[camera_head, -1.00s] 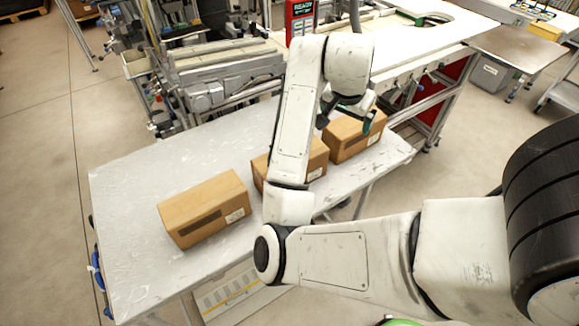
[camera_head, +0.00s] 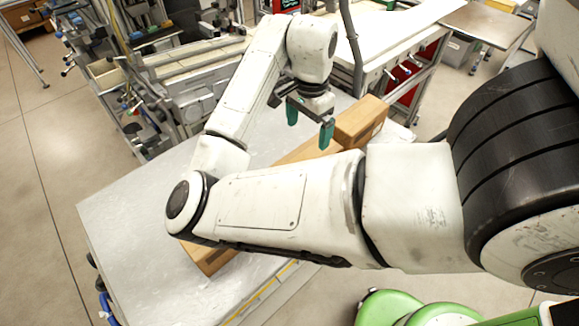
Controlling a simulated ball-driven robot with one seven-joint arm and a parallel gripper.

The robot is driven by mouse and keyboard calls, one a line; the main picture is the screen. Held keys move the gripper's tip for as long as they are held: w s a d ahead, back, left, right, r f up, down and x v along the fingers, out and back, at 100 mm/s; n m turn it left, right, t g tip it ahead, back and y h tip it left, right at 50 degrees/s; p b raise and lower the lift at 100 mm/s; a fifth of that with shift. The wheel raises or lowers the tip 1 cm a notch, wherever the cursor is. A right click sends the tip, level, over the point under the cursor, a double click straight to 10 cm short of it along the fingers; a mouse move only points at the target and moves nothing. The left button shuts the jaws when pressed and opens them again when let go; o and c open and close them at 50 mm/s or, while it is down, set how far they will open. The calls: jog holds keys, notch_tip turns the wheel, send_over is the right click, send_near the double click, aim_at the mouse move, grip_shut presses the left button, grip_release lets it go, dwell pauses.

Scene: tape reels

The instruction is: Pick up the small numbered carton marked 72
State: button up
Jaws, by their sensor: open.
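Three brown cartons lie in a row on a pale table (camera_head: 130,205). The right carton (camera_head: 362,120) shows its top and part of its front. The middle carton (camera_head: 305,151) is mostly hidden behind my forearm. Only a lower corner of the left carton (camera_head: 205,261) shows below my arm. No number can be read on any of them. My gripper (camera_head: 309,124) is open and empty, with green fingertips apart and pointing down. In the picture it is just left of the right carton and above the middle one; I cannot tell its height.
Machinery with rails (camera_head: 185,85) stands along the table's far side. A white bench (camera_head: 400,45) with a red panel is at the back right. The left part of the table is clear. My arm covers much of the front.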

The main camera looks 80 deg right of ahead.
send_over(306, 157)
jog(key=f, duration=0.5)
jog(key=shift+w+a+f+b, duration=0.1)
jog(key=shift+a+b, duration=0.15)
jog(key=shift+b, duration=0.05)
jog(key=shift+d+f+p, duration=0.2)
jog(key=shift+f+p, duration=0.4)
jog(key=shift+f, duration=2.1)
jog(key=c, duration=1.5)
jog(key=shift+r, duration=0.1)
jog(key=shift+c, duration=0.6)
jog(key=shift+r, duration=0.1)
